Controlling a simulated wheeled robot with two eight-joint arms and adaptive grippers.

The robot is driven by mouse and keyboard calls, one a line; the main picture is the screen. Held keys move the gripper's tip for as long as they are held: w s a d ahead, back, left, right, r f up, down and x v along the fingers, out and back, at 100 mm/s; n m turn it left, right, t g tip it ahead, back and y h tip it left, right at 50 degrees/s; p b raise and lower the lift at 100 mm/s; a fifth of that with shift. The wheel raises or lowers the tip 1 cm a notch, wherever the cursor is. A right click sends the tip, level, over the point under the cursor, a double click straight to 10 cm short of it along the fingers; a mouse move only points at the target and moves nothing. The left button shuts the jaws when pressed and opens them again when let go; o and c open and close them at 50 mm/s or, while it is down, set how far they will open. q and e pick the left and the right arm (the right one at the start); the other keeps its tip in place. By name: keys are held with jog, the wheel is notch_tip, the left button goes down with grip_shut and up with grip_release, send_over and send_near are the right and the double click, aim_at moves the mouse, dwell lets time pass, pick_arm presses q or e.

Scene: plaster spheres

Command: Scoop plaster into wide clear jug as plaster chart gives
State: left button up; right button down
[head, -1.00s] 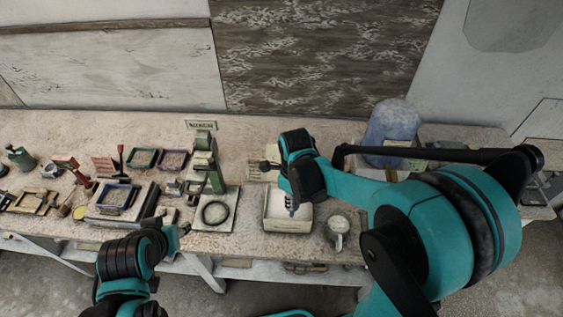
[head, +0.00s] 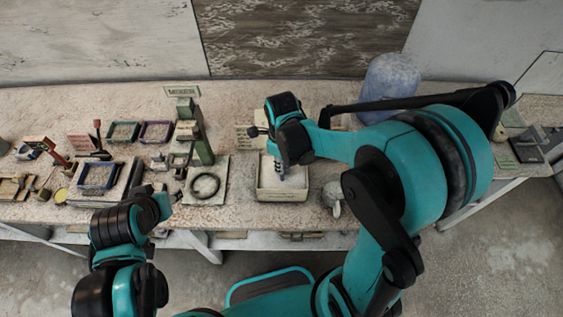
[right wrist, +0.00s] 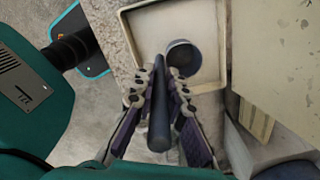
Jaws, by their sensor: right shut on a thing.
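A pale square tub (head: 285,194) with light powder in it stands near the table's front edge. My right gripper (head: 281,176) is over it, pointing down. In the right wrist view the right gripper (right wrist: 160,88) is shut on the dark handle of a scoop (right wrist: 158,125). The scoop's round cup lies inside the tub's outline; whether it touches the plaster I cannot tell. A small pale jug (head: 335,191) stands just right of the tub, partly behind my right arm. A pale chart (head: 246,137) stands behind the tub, partly hidden; its text is unreadable. My left gripper (head: 168,206) hangs by the table's front edge.
A plate with a dark ring (head: 205,186) and a green upright device (head: 199,143) stand left of the tub. Small trays (head: 124,133) and tools crowd the left side. A large bluish container (head: 392,78) stands behind my right arm.

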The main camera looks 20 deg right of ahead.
aim_at(281, 179)
jog(key=shift+f+b, duration=2.5)
jog(key=shift+f, duration=0.75)
jog(key=shift+r, duration=0.15)
notch_tip(281, 179, up, 10)
jog(key=p, duration=0.7)
jog(key=shift+p, duration=0.35)
jog(key=shift+w, duration=0.15)
